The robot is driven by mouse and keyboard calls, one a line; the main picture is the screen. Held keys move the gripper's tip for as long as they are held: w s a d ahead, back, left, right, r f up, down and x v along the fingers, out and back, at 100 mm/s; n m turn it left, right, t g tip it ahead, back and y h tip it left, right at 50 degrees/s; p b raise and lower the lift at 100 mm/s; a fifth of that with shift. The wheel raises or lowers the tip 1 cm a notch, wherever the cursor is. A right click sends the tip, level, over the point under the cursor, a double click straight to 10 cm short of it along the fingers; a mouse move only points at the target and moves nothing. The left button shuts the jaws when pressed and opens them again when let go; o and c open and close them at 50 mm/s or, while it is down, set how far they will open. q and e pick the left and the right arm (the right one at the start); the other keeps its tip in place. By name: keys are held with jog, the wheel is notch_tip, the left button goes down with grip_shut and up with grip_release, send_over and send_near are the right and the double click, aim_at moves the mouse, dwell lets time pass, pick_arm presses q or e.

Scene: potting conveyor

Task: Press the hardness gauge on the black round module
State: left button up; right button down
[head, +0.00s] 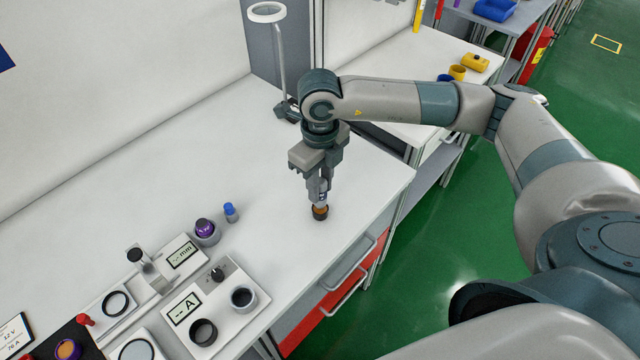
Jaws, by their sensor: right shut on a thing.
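My right gripper (319,188) points straight down over the right part of the white bench. It is shut on a small slim grey thing, probably the hardness gauge, mostly hidden between the fingers. Directly below the fingertips is a small black round module (320,216) with an orange-brown top, standing on the bench. The held thing's lower end meets or nearly meets the module's top; I cannot tell whether they touch. My left gripper is not in view.
A white station with an "A" display (185,308) and round holders stands front left, beside an "mm" display (183,255). A purple-topped cup (206,231) and blue-capped bottle (230,212) stand behind. A ring lamp (267,12) rises at the back. Bench around the module is clear.

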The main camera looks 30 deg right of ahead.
jog(key=shift+b, duration=0.75)
dwell(1.3)
jog(key=shift+f+b, duration=0.65)
jog(key=shift+f, duration=0.05)
dwell(1.3)
jog(key=shift+s+f+b, duration=0.25)
jog(key=shift+b, duration=0.2)
dwell(2.3)
jog(key=shift+r, duration=0.15)
jog(key=shift+w+r+p, duration=0.2)
jog(key=shift+r+p, duration=0.2)
jog(key=shift+r, duration=0.25)
jog(key=shift+r+p, duration=1.05)
jog(key=shift+r, duration=1.4)
